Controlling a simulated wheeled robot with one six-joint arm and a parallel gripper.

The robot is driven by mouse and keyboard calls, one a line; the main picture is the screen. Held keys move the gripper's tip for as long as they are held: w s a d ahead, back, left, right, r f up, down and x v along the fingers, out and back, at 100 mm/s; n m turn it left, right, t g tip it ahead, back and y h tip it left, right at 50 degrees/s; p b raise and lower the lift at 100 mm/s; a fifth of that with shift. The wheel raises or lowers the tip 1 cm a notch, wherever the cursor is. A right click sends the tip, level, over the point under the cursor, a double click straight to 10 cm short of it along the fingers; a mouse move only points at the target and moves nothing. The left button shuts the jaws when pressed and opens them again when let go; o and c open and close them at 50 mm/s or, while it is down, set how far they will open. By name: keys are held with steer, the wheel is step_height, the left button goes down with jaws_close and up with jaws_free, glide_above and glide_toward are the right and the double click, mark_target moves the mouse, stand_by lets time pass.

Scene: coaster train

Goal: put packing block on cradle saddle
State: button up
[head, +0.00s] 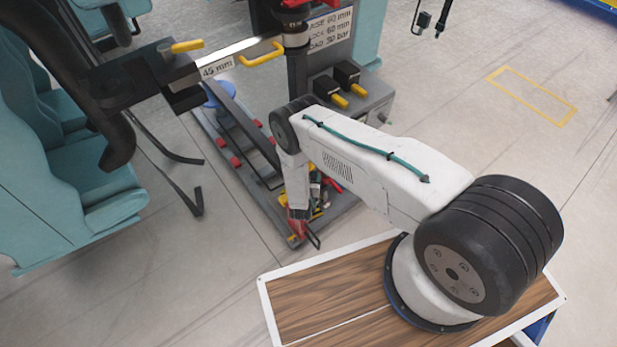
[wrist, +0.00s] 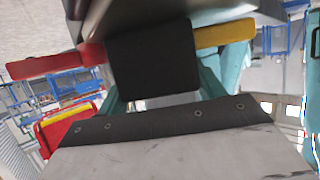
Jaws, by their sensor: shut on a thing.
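My gripper (head: 300,212) hangs low at the end of my arm, beside red and yellow parts at the near end of a grey floor platform. It is shut. In the wrist view a dark packing block (wrist: 152,65) fills the upper middle, with a red bar to its left and a yellow bar to its right. A grey plate with a dark, bolted edge (wrist: 180,118) lies below it; I cannot tell whether this is the cradle saddle or whether the block touches it. In the head view the held block is too small to make out.
Teal seats (head: 75,185) stand at left. A wood-topped surface (head: 310,305) is near my base. Open floor lies right.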

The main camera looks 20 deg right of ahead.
steer(key=shift+s+d+f, duration=0.1)
steer(key=shift+s+f, duration=0.3)
steer(key=shift+f, duration=0.15)
steer(key=o, duration=1.7)
steer(key=shift+s, duration=0.15)
steer(key=shift+c, duration=0.2)
steer(key=shift+r, duration=0.45)
steer(key=v, duration=1.1)
steer(key=shift+a+r, duration=0.3)
steer(key=shift+r, duration=0.15)
